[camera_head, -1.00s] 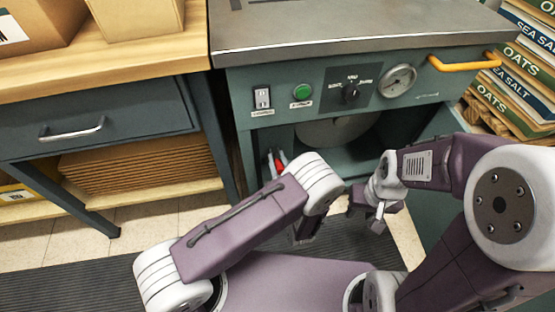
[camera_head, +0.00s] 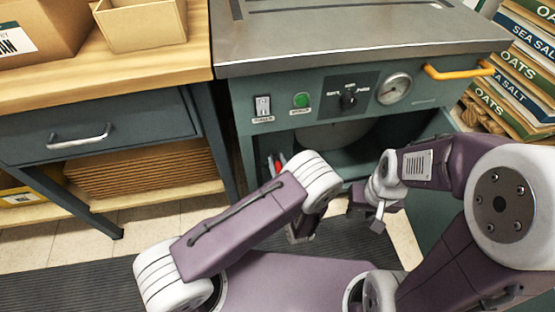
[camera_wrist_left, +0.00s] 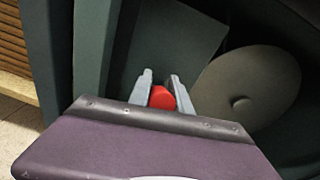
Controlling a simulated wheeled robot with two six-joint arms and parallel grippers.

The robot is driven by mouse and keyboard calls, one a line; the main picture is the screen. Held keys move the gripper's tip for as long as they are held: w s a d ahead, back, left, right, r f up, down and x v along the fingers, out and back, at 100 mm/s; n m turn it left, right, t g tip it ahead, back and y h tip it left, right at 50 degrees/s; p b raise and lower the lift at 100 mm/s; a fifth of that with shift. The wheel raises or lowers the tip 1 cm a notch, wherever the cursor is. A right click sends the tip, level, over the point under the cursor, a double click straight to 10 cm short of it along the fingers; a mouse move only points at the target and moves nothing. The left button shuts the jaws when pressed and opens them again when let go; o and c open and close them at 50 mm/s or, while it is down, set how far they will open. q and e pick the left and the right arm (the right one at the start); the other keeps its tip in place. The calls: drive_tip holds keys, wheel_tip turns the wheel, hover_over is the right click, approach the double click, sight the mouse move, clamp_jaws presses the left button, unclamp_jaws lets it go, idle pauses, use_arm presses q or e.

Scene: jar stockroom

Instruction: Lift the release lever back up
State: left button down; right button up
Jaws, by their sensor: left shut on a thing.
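The red knob of the release lever (camera_wrist_left: 162,98) sits between the two grey fingers of my left gripper (camera_wrist_left: 163,88) in the left wrist view. The gripper is shut on it. In the head view the left gripper (camera_head: 277,161) is inside the open bay of the green machine, with only a little red showing; my own wrist hides most of it. The lever's arm and pivot are hidden. My right gripper (camera_head: 376,219) hangs in front of the machine at the right, away from the lever; its finger gap is unclear.
The green machine (camera_head: 440,95) has a switch, a green button (camera_head: 301,100), a dial and a gauge above the bay. A round grey plate (camera_wrist_left: 248,88) is right of the lever. A wooden bench (camera_head: 100,75) stands left. The open door (camera_head: 432,215) is at the right.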

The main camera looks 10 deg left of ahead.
use_arm(q)
drive_tip(key=g+p, duration=0.1)
drive_tip(key=p, duration=0.2)
drive_tip(key=w+r+g+p, duration=0.1)
drive_tip(key=p, duration=0.2)
drive_tip(key=r+g+h+p, duration=0.1)
drive_tip(key=g+p, duration=0.1)
drive_tip(key=shift+w+a+r+p, duration=0.15)
drive_tip(key=shift+w+a+p, duration=0.1)
drive_tip(key=shift+w+p, duration=0.15)
drive_tip(key=shift+w+a+g+h+p, duration=0.15)
drive_tip(key=shift+w+g+h+p, duration=0.25)
drive_tip(key=shift+g+p, duration=0.65)
drive_tip(key=c, duration=1.2)
unclamp_jaws()
drive_tip(key=shift+f, duration=0.2)
drive_tip(key=p+v, duration=0.4)
drive_tip(key=v, duration=0.4)
drive_tip(key=shift+s+r, duration=0.2)
drive_tip(key=shift+s, duration=0.3)
